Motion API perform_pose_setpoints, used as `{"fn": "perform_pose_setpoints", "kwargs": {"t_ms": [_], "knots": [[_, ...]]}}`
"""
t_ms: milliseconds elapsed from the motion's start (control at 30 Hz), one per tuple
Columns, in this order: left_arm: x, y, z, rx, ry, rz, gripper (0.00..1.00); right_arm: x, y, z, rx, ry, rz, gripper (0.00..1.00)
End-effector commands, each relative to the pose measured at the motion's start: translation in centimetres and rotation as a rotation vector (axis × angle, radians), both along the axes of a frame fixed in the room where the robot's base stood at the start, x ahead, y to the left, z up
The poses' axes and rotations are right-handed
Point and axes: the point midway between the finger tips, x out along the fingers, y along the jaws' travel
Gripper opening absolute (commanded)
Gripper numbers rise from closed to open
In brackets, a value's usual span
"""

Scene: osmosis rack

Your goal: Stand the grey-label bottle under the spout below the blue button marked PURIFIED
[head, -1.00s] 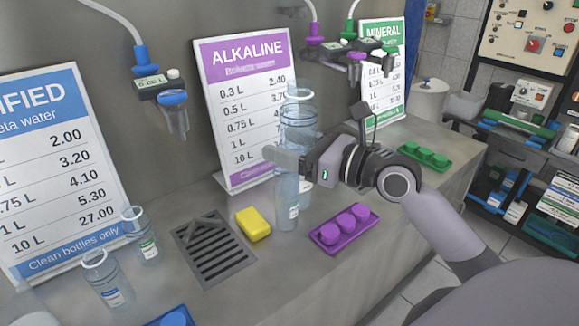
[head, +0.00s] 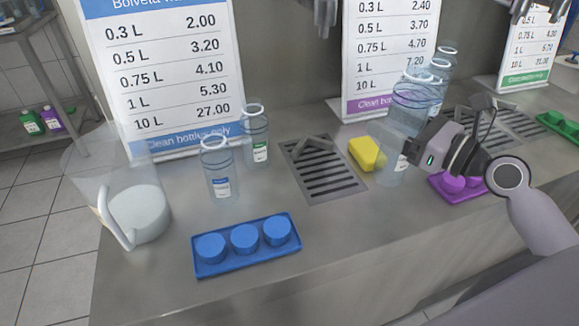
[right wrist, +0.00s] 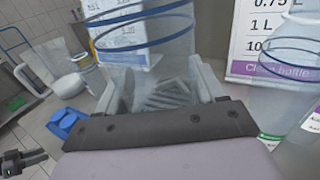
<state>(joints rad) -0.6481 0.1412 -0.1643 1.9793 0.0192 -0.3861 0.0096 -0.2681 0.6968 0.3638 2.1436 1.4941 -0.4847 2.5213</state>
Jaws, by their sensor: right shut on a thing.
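My right gripper (head: 408,142) is shut on a tall clear bottle (head: 412,105) with blue rings, held upright. The bottle also fills the middle of the right wrist view (right wrist: 145,40). Its small label is partly hidden, and I cannot read its colour. A nozzle (head: 325,15) hangs above the grate, cut off by the top edge. The blue button is out of view. A dark part of my left gripper (right wrist: 22,162) shows at the right wrist view's lower left.
A yellow sponge (head: 364,153) lies between the grate and the held bottle. A blue cap tray (head: 245,265), a clear pitcher (head: 85,190) and a purple cap tray (head: 440,188) are nearby.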

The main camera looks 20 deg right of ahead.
Motion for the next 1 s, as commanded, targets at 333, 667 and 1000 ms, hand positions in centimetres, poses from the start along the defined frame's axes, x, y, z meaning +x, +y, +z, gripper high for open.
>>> {"fn": "perform_pose_setpoints", "kwargs": {"t_ms": [333,667,1000], "knots": [[0.0,-0.3,-0.8,-0.003,0.001,-0.006,0.43,0.7,-0.5,-1.5,0.001,-0.004,-0.014,0.40],[0.0,-0.1,-0.1,0.004,-0.006,-0.006,0.43,5.6,1.6,-1.4,0.000,-0.007,-0.014,0.40],[-0.1,0.5,-0.4,0.014,-0.002,0.001,0.43,10.9,4.0,-1.5,0.000,-0.005,-0.014,0.40]]}}
